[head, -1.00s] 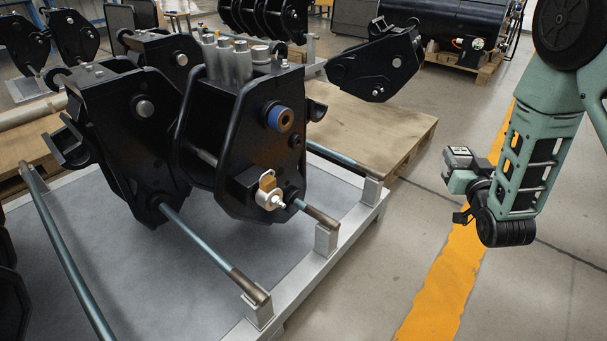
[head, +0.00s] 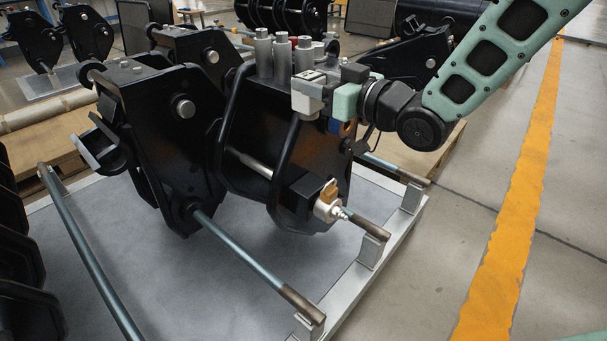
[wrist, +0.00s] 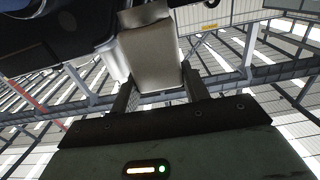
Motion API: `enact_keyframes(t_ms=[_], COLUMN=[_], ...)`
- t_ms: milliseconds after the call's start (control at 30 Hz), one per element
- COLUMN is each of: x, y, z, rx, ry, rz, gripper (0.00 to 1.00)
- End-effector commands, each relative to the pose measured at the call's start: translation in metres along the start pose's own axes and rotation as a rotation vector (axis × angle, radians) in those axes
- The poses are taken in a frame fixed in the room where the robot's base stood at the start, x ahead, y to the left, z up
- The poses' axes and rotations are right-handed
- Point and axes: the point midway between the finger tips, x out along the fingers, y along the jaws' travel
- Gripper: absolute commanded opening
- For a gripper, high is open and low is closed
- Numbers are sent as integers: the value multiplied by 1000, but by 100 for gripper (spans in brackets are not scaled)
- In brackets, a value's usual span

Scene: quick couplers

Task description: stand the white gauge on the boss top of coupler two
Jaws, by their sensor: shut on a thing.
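The white gauge (wrist: 150,55) is a pale block between the two fingers of my gripper (wrist: 158,100) in the wrist view. In the head view my gripper (head: 328,95) comes in from the right, with the white block (head: 308,96) at its end, in front of the upper part of the middle black coupler (head: 250,125). That coupler's blue-ringed boss (head: 336,126) is mostly hidden just below my gripper. I cannot tell whether the gauge touches it. No number showing which coupler is coupler two is readable.
Several grey cylinders (head: 263,55) stand on the coupler's top, close to my gripper. A brass-and-white fitting (head: 327,203) sits lower on its side. Another black coupler (head: 165,130) is at left. Steel rods (head: 245,255) cross the pallet frame; the right floor is clear.

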Motion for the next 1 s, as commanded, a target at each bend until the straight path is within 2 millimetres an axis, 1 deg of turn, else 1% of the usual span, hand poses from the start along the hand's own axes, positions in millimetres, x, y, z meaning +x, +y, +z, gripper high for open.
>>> enact_keyframes(t_ms=[33, 200, 400, 533, 767, 1000], x=[0, 0, 0, 0, 0, 0], y=[-1, 0, 0, 0, 0, 0], z=[13, 58, 105, 123, 135, 171], rx=[2, 4, 4, 1, 1, 2], ry=[-2, -4, -2, 0, 1, -1], rz=[-2, 0, 0, 0, 1, 1], gripper=[6, 6, 6, 6, 6, 6])
